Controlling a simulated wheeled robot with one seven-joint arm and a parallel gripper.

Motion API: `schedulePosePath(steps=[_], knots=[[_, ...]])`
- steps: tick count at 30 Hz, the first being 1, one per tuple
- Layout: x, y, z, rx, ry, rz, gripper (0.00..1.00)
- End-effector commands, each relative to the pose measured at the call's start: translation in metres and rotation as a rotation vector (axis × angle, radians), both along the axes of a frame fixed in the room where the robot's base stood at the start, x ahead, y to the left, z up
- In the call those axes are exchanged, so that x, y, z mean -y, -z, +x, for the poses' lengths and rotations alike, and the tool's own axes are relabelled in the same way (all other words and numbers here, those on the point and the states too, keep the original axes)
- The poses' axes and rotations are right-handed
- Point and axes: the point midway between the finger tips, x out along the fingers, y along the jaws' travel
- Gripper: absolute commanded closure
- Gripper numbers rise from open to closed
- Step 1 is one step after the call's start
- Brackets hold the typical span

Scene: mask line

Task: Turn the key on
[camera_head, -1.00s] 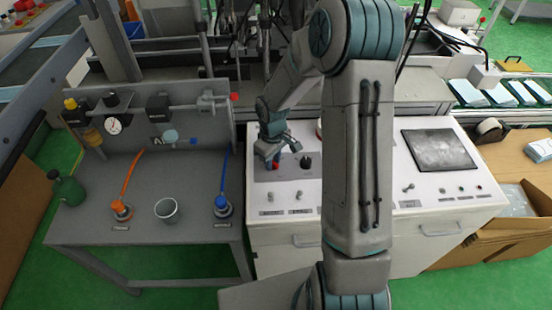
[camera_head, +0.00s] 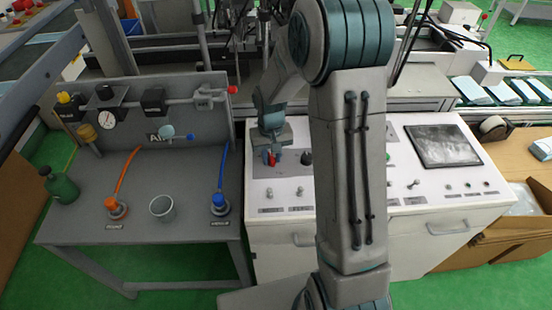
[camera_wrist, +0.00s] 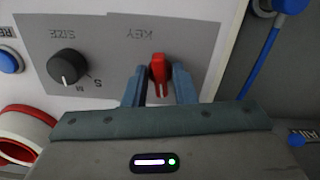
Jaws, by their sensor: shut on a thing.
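The red key (camera_wrist: 158,72) sits in the grey panel under the label KEY, which appears upside down in the wrist view. My gripper (camera_wrist: 158,88) has its two blue fingers on either side of the key and is shut on it. In the head view my gripper (camera_head: 271,157) is over the left part of the white control console (camera_head: 262,222), with the red key (camera_head: 271,159) just showing at its fingertips. Whether the key is turned is hard to tell from its shape alone.
A black SIZE knob (camera_wrist: 67,67) is beside the key. A blue button (camera_wrist: 9,60) and a red ring (camera_wrist: 28,128) are further left. The grey bench (camera_head: 180,238) holds a metal cup (camera_head: 162,208), a green bottle (camera_head: 62,186) and hoses. A dark screen (camera_head: 443,146) is on the console's right.

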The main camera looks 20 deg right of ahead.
Motion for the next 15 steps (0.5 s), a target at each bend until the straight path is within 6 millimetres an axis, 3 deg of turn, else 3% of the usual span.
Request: schedulePosePath(steps=[15], knots=[[0.0007, -0.0004, 0.0023, 0.008, 0.493, 0.001, 0.98]])
